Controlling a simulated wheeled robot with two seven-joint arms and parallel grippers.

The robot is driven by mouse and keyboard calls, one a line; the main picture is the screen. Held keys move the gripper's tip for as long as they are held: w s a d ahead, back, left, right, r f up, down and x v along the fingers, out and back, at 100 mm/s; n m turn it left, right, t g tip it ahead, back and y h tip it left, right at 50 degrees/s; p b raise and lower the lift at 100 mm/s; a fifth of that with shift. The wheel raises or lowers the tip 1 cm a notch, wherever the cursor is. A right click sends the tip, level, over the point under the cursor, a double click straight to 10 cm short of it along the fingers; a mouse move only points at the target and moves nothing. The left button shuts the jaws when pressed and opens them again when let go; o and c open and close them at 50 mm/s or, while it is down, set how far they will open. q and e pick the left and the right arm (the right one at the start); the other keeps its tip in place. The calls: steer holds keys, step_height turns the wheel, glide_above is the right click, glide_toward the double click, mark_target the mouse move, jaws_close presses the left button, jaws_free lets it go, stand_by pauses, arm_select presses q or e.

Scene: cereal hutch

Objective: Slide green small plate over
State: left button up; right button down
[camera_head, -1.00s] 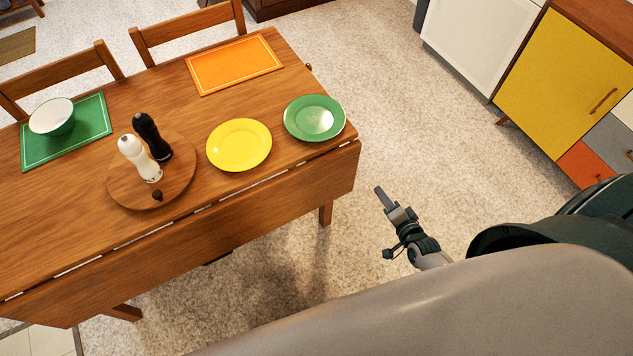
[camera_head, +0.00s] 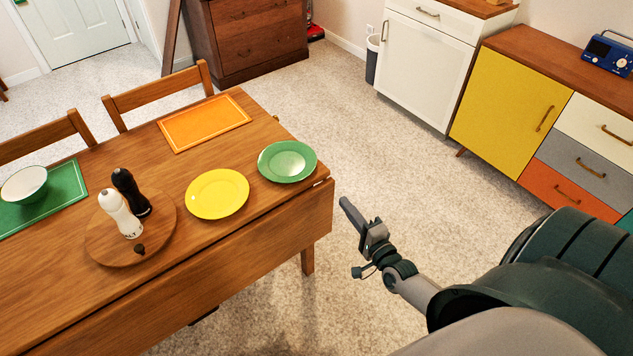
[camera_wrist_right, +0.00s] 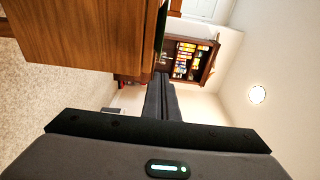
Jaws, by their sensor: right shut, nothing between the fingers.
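The small green plate (camera_head: 287,161) lies flat on the wooden table (camera_head: 60,290), close to its right end and front edge. A yellow plate (camera_head: 217,193) lies just left of it, apart from it. My right gripper (camera_head: 347,208) is off the table's right end, in front of and to the right of the green plate, touching nothing. Its fingers are shut and empty; they also show in the right wrist view (camera_wrist_right: 162,98), with the table's wooden side at upper left. My left gripper is in neither view.
A round board (camera_head: 100,245) holds a white salt mill (camera_head: 119,214) and a dark mill (camera_head: 131,190). An orange mat (camera_head: 205,123) lies behind the plates; a white bowl (camera_head: 24,184) sits on a green mat (camera_head: 66,190). Open floor separates the table from the yellow-doored cabinet (camera_head: 510,105).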

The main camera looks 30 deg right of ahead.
mark_target(305, 178)
steer(key=shift+w+a+p, duration=0.3)
steer(key=shift+w+p, duration=0.3)
steer(key=shift+w, duration=1.55)
steer(key=shift+w+a+p, duration=0.35)
steer(key=shift+w+p, duration=0.2)
steer(key=shift+w, duration=1.55)
steer(key=shift+w+a+p, duration=0.3)
steer(key=shift+w+p, duration=0.3)
steer(key=shift+w, duration=1.55)
steer(key=shift+w+a+f+b, duration=0.1)
steer(key=shift+w+a+b, duration=0.5)
steer(key=shift+w+a, duration=0.6)
steer(key=shift+w, duration=0.15)
steer(key=shift+s, duration=0.15)
